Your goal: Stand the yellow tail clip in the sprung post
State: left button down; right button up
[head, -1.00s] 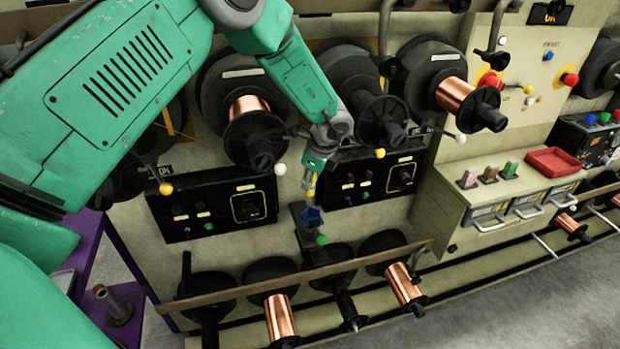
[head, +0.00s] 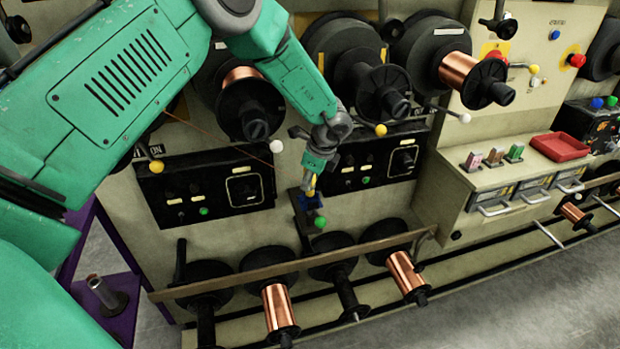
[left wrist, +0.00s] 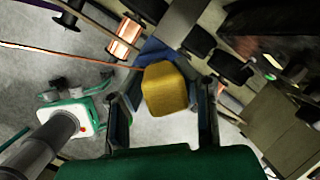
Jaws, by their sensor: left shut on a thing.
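My left gripper (head: 312,186) is shut on the yellow tail clip (head: 309,184), which shows as a yellow block (left wrist: 166,90) between the two fingers in the left wrist view. A thin copper-coloured wire runs to the clip from the left. The sprung post (head: 308,203) has a blue part and a green knob, and is directly below the gripper in the head view. A blue part (left wrist: 155,52) shows just behind the clip in the left wrist view. I cannot tell whether the clip touches the post. My right gripper is not in view.
Large black spools (head: 250,110) overhang from behind, with levers and coloured knobs close to my arm. A rail (head: 290,268) with a lower row of spools runs in front of the post. A red tray (head: 560,147) sits on the cabinet at the right.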

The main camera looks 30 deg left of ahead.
pick_arm(q)
jog(key=shift+d+f, duration=0.1)
jog(key=shift+f, duration=0.05)
jog(key=c, duration=1.3)
grip_release()
jog(key=shift+o, duration=0.6)
jog(key=r, duration=0.9)
jog(key=shift+a+r, duration=0.2)
jog(key=shift+r, duration=0.2)
jog(key=shift+f, duration=0.1)
